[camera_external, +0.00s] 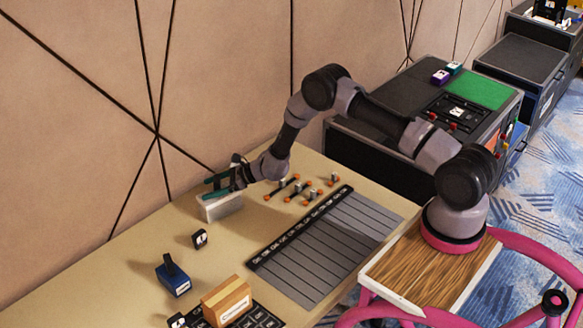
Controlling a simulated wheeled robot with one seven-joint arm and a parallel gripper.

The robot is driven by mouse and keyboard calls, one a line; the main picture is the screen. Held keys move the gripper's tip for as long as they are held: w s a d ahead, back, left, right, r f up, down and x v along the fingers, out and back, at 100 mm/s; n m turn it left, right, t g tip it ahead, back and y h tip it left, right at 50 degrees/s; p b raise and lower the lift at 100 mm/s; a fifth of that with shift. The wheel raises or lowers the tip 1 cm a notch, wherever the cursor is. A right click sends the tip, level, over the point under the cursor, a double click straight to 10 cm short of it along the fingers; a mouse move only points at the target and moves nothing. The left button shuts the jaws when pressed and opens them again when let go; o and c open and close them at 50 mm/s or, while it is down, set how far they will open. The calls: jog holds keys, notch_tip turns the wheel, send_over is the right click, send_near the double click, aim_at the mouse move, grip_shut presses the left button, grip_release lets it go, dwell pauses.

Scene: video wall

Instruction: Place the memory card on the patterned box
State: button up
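My gripper (211,187) has teal fingers that point left, just above or at a pale grey-white box (222,208) near the wall. The fingers look apart, with nothing clearly seen between them. Whether they touch the pale box, I cannot tell. A small black item with a white mark (200,239) stands on the table in front of the pale box; it may be the memory card, but it is too small to be sure. No box shows a clear pattern at this size, so I cannot tell which is the patterned box.
A blue box with a dark upright part (173,279), a labelled cardboard box (227,301) and a dark tray (268,319) are at the table's near end. A grey lined panel (325,245) and several orange-ended parts (283,188) lie right. Bare tabletop (120,292) is at left.

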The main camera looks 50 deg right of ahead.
jog(key=shift+r, duration=0.2)
jog(key=v, duration=1.2)
jog(key=s+a+r+n+g, duration=0.15)
jog(key=s+r+n, duration=0.25)
jog(key=r, duration=0.6)
jog(key=s+a+r+n+g+y, duration=0.15)
jog(key=s+r+n, duration=0.3)
jog(key=r, duration=0.55)
jog(key=s+a+r+n+g, duration=0.1)
jog(key=s+r+n+g, duration=0.3)
jog(key=r, duration=0.6)
jog(key=s+d+r+n+t+h, duration=0.1)
jog(key=s+d+r+n+h, duration=0.2)
jog(key=s, duration=0.7)
jog(key=s+d+r+n+t+h, duration=0.2)
jog(key=s+d+r+n+h, duration=0.1)
jog(key=s, duration=0.7)
jog(key=s+d+r+n+t+h, duration=0.1)
jog(key=s+d+r+n+h, duration=0.2)
jog(key=s+d+r, duration=0.3)
jog(key=s+r+n, duration=0.1)
jog(key=s, duration=0.3)
jog(key=shift+s+t, duration=0.2)
jog(key=shift+t, duration=0.1)
